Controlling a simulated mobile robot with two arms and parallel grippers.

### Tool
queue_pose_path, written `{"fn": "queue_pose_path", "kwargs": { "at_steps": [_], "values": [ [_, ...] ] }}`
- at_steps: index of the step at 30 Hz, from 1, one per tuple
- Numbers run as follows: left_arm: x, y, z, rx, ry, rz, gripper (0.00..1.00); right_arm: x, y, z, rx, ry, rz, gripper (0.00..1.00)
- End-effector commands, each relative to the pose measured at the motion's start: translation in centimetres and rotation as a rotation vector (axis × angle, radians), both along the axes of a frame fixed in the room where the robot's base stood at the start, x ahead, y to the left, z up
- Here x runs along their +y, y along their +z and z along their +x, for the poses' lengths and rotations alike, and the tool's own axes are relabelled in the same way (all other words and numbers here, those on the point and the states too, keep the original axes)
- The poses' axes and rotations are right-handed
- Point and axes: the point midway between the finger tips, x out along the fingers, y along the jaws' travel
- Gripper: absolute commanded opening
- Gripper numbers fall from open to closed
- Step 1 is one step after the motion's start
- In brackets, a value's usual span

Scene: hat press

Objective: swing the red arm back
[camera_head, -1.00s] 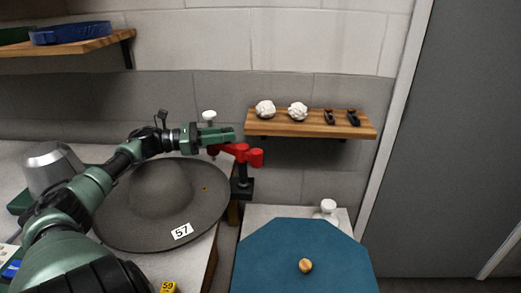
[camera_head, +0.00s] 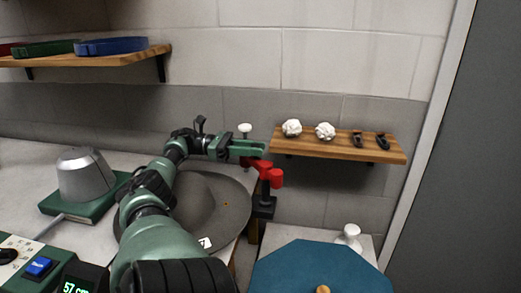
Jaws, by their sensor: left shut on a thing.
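The red arm (camera_head: 270,175) is a short red bar on a dark post and clamp (camera_head: 264,205) at the right edge of the counter. My left gripper (camera_head: 256,150) reaches in from the left and is shut at the far end of the red arm, above the back of the grey hat (camera_head: 228,190). Its fingers hide that end, so the exact grip is hard to see. A white knob (camera_head: 245,129) stands upright just behind the gripper. My right gripper is not in view.
A grey metal dome on a green base (camera_head: 85,175) stands at left. A control box with a blue button (camera_head: 40,268) is at lower left. A blue octagonal top (camera_head: 320,272) is at lower right. A wooden shelf (camera_head: 340,146) with white lumps hangs on the wall.

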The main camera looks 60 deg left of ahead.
Motion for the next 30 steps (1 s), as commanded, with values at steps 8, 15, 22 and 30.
{"fn": "queue_pose_path", "kwargs": {
  "at_steps": [8, 15, 22, 30],
  "values": [
    [-0.4, -0.6, -0.2, 0.014, -0.014, 0.000, 0.00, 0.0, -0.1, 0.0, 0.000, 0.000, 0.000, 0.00],
    [-0.3, -0.4, -0.1, 0.009, -0.010, 0.000, 0.47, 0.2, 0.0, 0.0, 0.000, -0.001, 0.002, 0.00],
    [-0.2, 0.0, -0.1, 0.005, -0.007, 0.000, 0.47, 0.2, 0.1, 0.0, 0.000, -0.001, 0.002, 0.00],
    [-0.2, 4.6, 0.0, 0.000, -0.009, 0.004, 0.47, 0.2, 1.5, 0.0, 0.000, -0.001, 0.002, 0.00]
  ]
}}
